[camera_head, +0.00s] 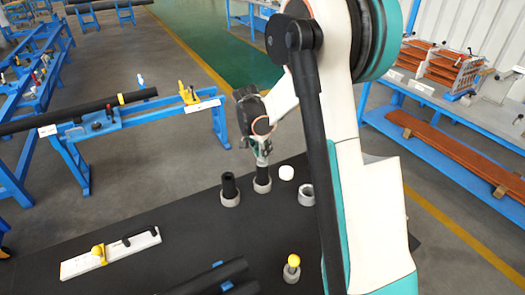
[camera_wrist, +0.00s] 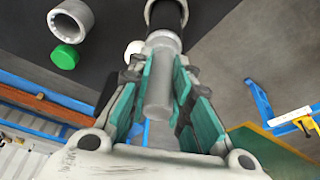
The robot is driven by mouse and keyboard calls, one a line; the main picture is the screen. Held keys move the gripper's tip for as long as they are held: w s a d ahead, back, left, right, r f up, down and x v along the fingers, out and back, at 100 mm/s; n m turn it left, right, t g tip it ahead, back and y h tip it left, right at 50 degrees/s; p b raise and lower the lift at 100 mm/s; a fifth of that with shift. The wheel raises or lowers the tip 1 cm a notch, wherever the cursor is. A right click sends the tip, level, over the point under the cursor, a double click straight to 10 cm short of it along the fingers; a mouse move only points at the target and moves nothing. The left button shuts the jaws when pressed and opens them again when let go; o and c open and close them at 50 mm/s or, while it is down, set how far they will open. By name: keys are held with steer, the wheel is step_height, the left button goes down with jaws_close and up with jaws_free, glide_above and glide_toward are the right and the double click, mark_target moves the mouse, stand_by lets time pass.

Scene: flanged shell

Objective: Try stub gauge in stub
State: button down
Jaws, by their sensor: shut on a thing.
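My gripper (camera_wrist: 160,88) is shut on a grey cylindrical gauge (camera_wrist: 159,82), its teal finger pads on either side. In the head view my gripper (camera_head: 262,158) is above a black upright stub (camera_head: 262,173) standing in a grey ring base. That stub also shows beyond the gauge in the wrist view (camera_wrist: 165,18). The gauge's far end is in line with the stub and meets its end in the picture; whether it is inside the bore I cannot tell. A second black stub (camera_head: 229,185) stands in its own grey base to the left.
A white disc (camera_head: 287,173) and an open grey ring (camera_head: 306,196) are right of the stubs. A green cap (camera_wrist: 66,57) shows in the wrist view. A yellow-topped piece (camera_head: 293,262), black tubes (camera_head: 215,280) and a white board (camera_head: 110,254) lie nearer. My arm hides the table's right part.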

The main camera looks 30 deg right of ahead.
steer(key=shift+r+p, duration=2.7)
steer(key=shift+r, duration=2.05)
